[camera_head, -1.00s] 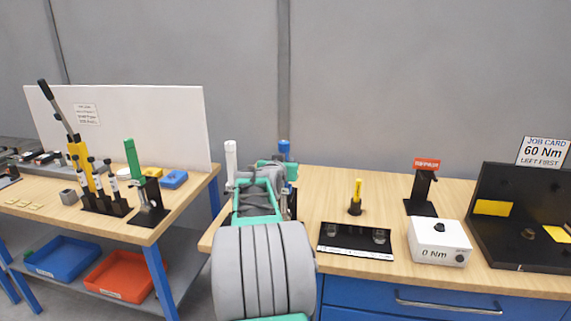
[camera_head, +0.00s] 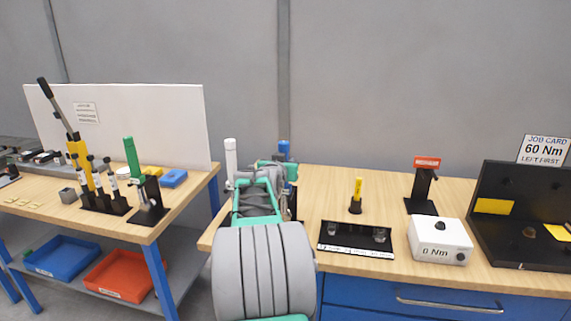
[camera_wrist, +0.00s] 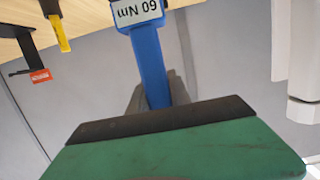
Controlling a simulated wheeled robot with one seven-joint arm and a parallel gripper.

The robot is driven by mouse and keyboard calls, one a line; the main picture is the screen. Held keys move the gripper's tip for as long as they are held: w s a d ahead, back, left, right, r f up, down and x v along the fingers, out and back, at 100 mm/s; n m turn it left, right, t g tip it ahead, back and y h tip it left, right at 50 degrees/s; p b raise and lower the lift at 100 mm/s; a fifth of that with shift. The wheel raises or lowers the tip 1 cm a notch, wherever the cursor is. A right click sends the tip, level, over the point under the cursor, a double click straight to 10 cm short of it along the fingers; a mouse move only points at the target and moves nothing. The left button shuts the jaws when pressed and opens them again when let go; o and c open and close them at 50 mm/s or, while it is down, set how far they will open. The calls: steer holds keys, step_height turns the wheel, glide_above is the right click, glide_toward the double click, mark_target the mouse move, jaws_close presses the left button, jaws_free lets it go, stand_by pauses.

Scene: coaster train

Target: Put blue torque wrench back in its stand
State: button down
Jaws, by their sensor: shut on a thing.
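The blue torque wrench (camera_head: 284,149) stands upright just behind my arm in the head view; only its top shows clearly. In the wrist view the blue wrench (camera_wrist: 149,58) runs up from between my fingers, with a white "60 Nm" label at its top edge. My gripper (camera_wrist: 157,94) is shut on it. In the head view my arm hides most of the gripper and the wrench's lower part. A dark edge (camera_head: 293,203) shows beside my arm; I cannot tell if it is the wrench's stand.
A white-handled tool (camera_head: 231,160) stands close left of my arm. To the right are a yellow-handled tool (camera_head: 357,190), a black tray (camera_head: 345,248), a black stand with a red label (camera_head: 427,163) and a white "0 Nm" box (camera_head: 438,241).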

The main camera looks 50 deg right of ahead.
steer(key=shift+f+b, duration=0.2)
steer(key=shift+b, duration=0.3)
steer(key=c, duration=1.2)
jaws_free()
steer(key=shift+f, duration=0.15)
steer(key=shift+o, duration=0.4)
steer(key=shift+f, duration=0.3)
steer(key=b+v, duration=0.2)
steer(key=v, duration=0.6)
steer(key=s+a+f+n+g+y, duration=0.25)
steer(key=a+f+y, duration=0.25)
steer(key=a+f, duration=0.45)
steer(key=s+a+f+n+g+y, duration=0.1)
steer(key=s+a+f+y, duration=0.5)
steer(key=f, duration=0.7)
steer(key=s+a+f+n+g+y+p, duration=0.1)
steer(key=a+n, duration=0.1)
steer(key=a, duration=0.8)
steer(key=s+a+f+n+y+p, duration=0.1)
steer(key=a+n+y, duration=0.1)
steer(key=a, duration=0.8)
steer(key=w+a+r+n+t+p, duration=0.1)
steer(key=a+r+n, duration=0.2)
steer(key=a, duration=0.4)
steer(key=w+a+r+n+p, duration=0.1)
steer(key=a+r+n, duration=0.2)
steer(key=a, duration=0.4)
steer(key=shift+a+r+t, duration=0.3)
steer(key=shift+r+t, duration=0.05)
steer(key=shift+r, duration=0.35)
